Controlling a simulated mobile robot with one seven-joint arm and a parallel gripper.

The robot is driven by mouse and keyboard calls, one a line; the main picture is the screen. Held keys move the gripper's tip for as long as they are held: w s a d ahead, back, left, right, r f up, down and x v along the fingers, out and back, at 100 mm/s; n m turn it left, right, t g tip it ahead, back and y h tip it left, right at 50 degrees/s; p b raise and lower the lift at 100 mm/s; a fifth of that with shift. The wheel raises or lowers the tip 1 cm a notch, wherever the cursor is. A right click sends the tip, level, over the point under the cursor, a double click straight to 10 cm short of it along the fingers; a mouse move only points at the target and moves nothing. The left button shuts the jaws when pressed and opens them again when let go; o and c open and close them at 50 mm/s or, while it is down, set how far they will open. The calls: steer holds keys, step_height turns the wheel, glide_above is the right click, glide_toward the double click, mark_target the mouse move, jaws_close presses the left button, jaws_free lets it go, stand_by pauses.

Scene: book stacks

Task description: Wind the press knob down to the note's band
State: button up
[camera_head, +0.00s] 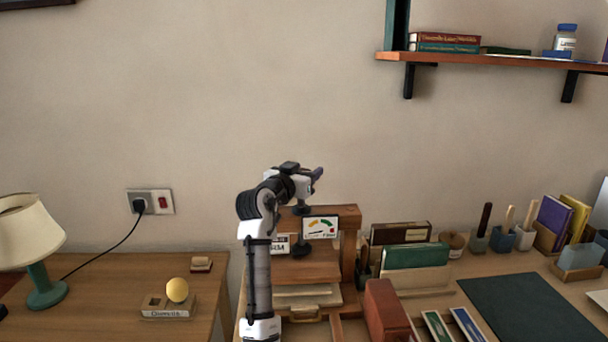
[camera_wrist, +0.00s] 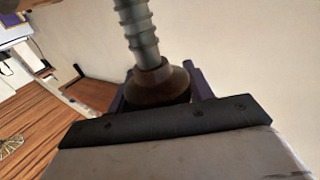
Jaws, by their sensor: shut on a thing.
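The wooden press (camera_head: 348,245) stands on the desk, with a crossbeam on top and a dark screw foot above its boards. In the wrist view the dark brown press knob (camera_wrist: 158,84) sits at the end of a ribbed grey screw (camera_wrist: 138,30). My gripper (camera_wrist: 160,94) is shut on the knob, with a dark finger on either side. In the head view my gripper (camera_head: 316,174) is above the crossbeam and hides the knob. A white gauge card (camera_head: 320,228) shows coloured bands; its pointer is too small to read. A small note (camera_head: 280,244) is partly hidden by my arm.
A reddish-brown block (camera_head: 386,310) and a green book (camera_head: 415,256) stand right of the press. A dark mat (camera_head: 515,305) lies at the right. A lamp (camera_head: 30,245) and a holder with a yellow ball (camera_head: 177,290) are at the left. A shelf (camera_head: 490,60) hangs above right.

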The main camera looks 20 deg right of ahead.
steer(key=shift+r, duration=0.35)
steer(key=o, duration=0.9)
steer(key=shift+c, duration=0.2)
steer(key=shift+o, duration=0.6)
steer(key=shift+f, duration=0.2)
steer(key=b+v, duration=0.2)
steer(key=v, duration=1.2)
